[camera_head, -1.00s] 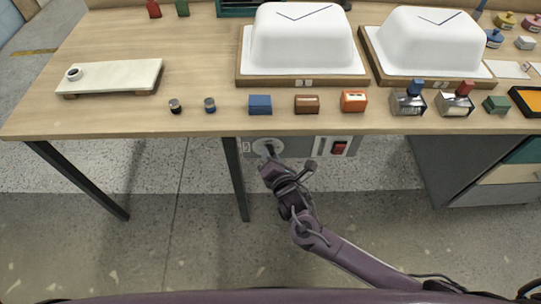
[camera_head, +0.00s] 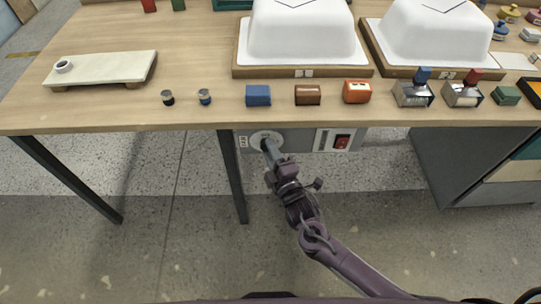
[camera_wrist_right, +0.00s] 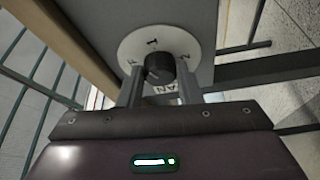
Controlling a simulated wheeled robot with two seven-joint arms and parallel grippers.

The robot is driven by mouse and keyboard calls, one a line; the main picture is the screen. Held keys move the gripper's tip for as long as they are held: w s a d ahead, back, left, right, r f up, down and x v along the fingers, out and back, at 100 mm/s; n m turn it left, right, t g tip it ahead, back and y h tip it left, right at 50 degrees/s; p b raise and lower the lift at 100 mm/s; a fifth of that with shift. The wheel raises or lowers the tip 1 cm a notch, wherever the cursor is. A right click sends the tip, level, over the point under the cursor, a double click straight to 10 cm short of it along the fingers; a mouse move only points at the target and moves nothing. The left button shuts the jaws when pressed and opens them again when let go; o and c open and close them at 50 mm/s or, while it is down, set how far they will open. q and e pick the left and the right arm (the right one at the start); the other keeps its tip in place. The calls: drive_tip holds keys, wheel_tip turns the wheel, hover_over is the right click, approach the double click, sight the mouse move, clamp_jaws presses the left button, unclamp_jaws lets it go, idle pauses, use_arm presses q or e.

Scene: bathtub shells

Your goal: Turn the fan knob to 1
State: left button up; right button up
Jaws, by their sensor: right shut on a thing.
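The dark round fan knob (camera_wrist_right: 160,68) sits on a white dial plate (camera_wrist_right: 185,44) in the right wrist view. A "1" is printed on the plate above the knob, with other marks at its sides. I cannot clearly tell which mark the knob points to. My right gripper (camera_wrist_right: 160,80) is shut on the knob, one finger on each side. In the head view my right gripper (camera_head: 267,147) reaches up to the dial plate (camera_head: 258,136) on the grey control panel (camera_head: 302,142) under the table's front edge, hiding the knob. My left gripper is not in view.
A red switch (camera_head: 342,142) is on the panel, right of the dial. A table leg (camera_head: 232,180) stands close left of it. The wooden tabletop (camera_head: 200,60) overhangs the panel and holds small blocks and white tubs. A grey drawer cabinet (camera_head: 455,170) stands to the right.

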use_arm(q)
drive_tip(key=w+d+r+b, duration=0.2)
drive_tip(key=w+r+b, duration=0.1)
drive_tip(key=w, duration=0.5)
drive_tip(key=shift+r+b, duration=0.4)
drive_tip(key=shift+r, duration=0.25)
use_arm(e)
drive_tip(key=shift+f+m+t+h, duration=0.15)
drive_tip(key=shift+m+t, duration=0.45)
drive_tip(key=shift+m, duration=1)
drive_tip(key=shift+f+m+t+h, duration=0.15)
drive_tip(key=shift+m+t, duration=0.45)
drive_tip(key=shift+m, duration=1)
drive_tip(key=o, duration=1)
